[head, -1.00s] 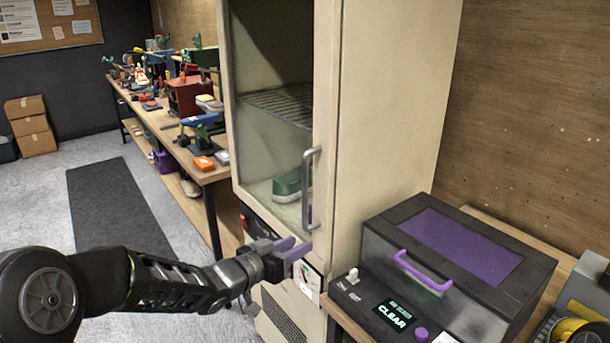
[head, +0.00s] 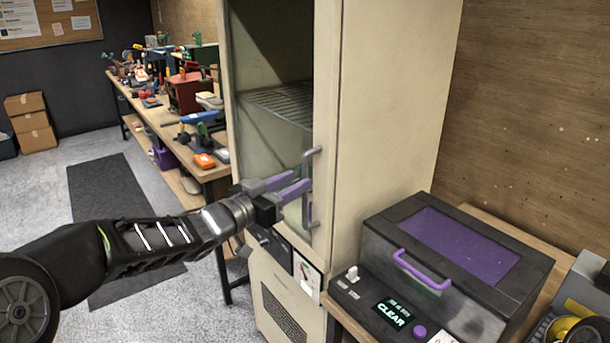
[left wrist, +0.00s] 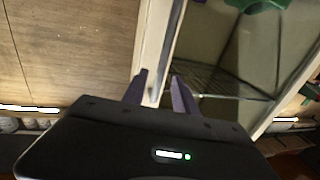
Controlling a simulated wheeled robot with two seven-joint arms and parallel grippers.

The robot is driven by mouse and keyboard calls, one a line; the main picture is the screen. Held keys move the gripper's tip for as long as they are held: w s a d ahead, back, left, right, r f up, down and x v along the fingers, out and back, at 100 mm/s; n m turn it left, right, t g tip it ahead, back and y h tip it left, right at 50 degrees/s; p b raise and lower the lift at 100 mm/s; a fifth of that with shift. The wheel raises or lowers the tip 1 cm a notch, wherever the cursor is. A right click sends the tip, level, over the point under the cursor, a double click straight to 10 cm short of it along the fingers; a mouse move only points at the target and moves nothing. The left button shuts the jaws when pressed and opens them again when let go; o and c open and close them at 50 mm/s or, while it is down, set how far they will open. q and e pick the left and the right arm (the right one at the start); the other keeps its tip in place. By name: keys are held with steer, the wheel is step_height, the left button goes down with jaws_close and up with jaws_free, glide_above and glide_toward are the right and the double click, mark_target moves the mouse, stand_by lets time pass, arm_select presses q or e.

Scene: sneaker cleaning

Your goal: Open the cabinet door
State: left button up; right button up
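The cream cabinet (head: 385,130) stands in the middle of the head view. Its glass door (head: 268,135) appears closed. A grey vertical handle (head: 312,154) is on the door's right edge. My left gripper (head: 302,180) has its purple fingers apart, pointing at the handle around mid-height. In the left wrist view the fingers (left wrist: 160,82) are also apart, with the pale door frame (left wrist: 157,45) and a small part of what looks like the handle between them. Contact cannot be told. A green shoe (left wrist: 258,4) shows through the glass. My right gripper is out of view.
A black box with a purple lid (head: 455,245) and a lit CLEAR display sits on a bench right of the cabinet. A workbench (head: 165,125) with tools runs along the back left. The floor at left is clear, with a dark mat (head: 120,200).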

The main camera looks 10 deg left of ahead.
arm_select(q)
steer(key=x, duration=0.4)
jaws_close()
stand_by(0.4)
stand_by(1.0)
